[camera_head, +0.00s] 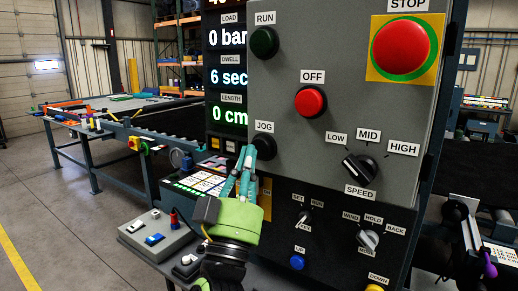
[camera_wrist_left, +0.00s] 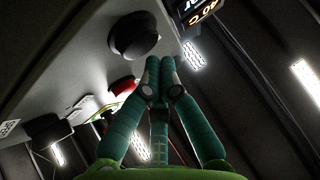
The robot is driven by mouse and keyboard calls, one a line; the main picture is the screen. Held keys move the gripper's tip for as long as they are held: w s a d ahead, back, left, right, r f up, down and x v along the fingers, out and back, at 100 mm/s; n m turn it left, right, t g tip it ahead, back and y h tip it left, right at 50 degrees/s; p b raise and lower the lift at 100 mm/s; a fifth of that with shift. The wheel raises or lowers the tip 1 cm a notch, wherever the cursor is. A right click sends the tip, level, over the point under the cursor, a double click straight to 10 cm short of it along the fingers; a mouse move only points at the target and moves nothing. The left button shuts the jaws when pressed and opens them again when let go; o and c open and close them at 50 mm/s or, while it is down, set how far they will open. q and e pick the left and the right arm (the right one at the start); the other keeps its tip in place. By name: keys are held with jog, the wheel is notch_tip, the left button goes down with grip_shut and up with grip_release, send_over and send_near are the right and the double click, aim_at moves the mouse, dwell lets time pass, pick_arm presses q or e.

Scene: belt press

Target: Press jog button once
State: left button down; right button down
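The jog button (camera_head: 264,147) is a round black button under the JOG label on the grey control panel (camera_head: 345,119). My left gripper (camera_head: 247,154) is at its left edge, with the fingers pointing up. In the left wrist view the gripper (camera_wrist_left: 160,62) has its fingertips together, with nothing between them. A round black button (camera_wrist_left: 133,36), probably the jog button, shows just left of the fingertips there. I cannot tell whether the fingers touch it. My right gripper is in neither view.
The green RUN button (camera_head: 264,42), red OFF button (camera_head: 310,102), large red STOP button (camera_head: 402,47) and SPEED knob (camera_head: 360,168) share the panel. Below are a blue UP button (camera_head: 297,262) and more knobs. A grey switch box (camera_head: 156,236) stands at lower left.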

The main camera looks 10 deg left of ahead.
pick_arm(q)
jog(key=s, duration=0.1)
jog(key=s+a, duration=0.1)
jog(key=s, duration=0.2)
jog(key=shift+s+a+p, duration=0.35)
jog(key=shift+p, duration=0.05)
dwell(0.5)
